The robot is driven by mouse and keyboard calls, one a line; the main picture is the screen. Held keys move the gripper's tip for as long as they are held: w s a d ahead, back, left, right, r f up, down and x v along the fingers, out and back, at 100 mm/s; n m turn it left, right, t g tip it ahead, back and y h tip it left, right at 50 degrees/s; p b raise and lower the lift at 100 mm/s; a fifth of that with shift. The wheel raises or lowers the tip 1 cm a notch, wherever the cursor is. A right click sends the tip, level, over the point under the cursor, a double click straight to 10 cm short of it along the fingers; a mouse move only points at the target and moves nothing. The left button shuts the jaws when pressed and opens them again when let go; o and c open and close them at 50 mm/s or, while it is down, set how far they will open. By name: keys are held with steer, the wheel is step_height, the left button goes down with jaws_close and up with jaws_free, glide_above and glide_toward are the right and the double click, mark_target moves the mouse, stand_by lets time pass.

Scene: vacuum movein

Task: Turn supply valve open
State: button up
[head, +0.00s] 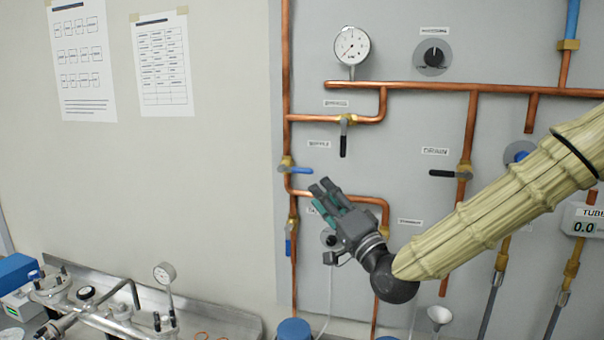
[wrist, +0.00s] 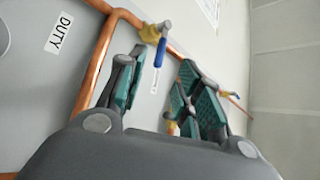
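The supply valve (head: 286,164) is a brass body on the left vertical copper pipe. Its blue lever (head: 300,170) points right, across the pipe, below a small label (head: 319,144) that seems to read SUPPLY. My gripper (head: 326,190) is in front of the panel, just right of and below the lever. In the wrist view, a blue lever (wrist: 158,53) on a brass valve (wrist: 150,33) shows beyond the gap between my open, empty fingers (wrist: 157,72). The lever appears apart from the fingers; the exact distance is unclear.
A second blue lever (head: 289,247) hangs down lower on the left pipe. Black levers sit on the middle valve (head: 344,138) and the drain valve (head: 445,173). A gauge (head: 352,45) is above. Copper pipe (head: 350,195) runs close to my fingers.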

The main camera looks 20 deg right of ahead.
mark_target(302, 171)
steer(key=p+x, duration=0.3)
steer(key=x, duration=0.5)
steer(key=shift+w+a+r+p, duration=0.2)
steer(key=shift+w+p, duration=0.1)
steer(key=shift+p, duration=0.1)
steer(key=shift+w+a+r, duration=0.15)
steer(key=shift+w, duration=0.4)
steer(key=shift+c, duration=0.2)
jaws_close()
